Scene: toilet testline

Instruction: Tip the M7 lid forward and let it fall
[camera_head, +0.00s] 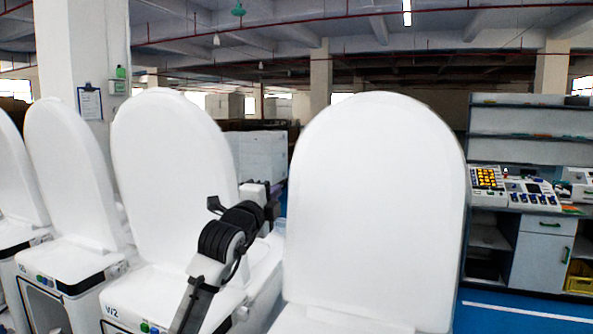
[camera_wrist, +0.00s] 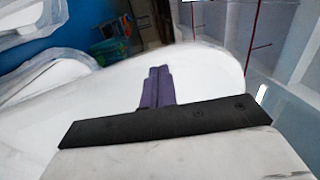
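The large white toilet lid (camera_head: 378,200) nearest me stands upright in the middle of the head view; I cannot see an M7 label on it. My gripper (camera_head: 279,188) is just left of this lid, at about mid-height. Its tip is close to the lid's left edge; I cannot tell if it touches. In the wrist view the two purple fingers (camera_wrist: 157,88) lie side by side, shut with nothing between them. A broad white lid surface (camera_wrist: 105,98) spans the view behind the fingers.
More toilets with upright white lids stand in a row to the left, the closest lid (camera_head: 174,180) being behind my arm. A bench with shelves and devices (camera_head: 540,195) stands at the right. Blue floor (camera_head: 500,318) shows clear at the lower right.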

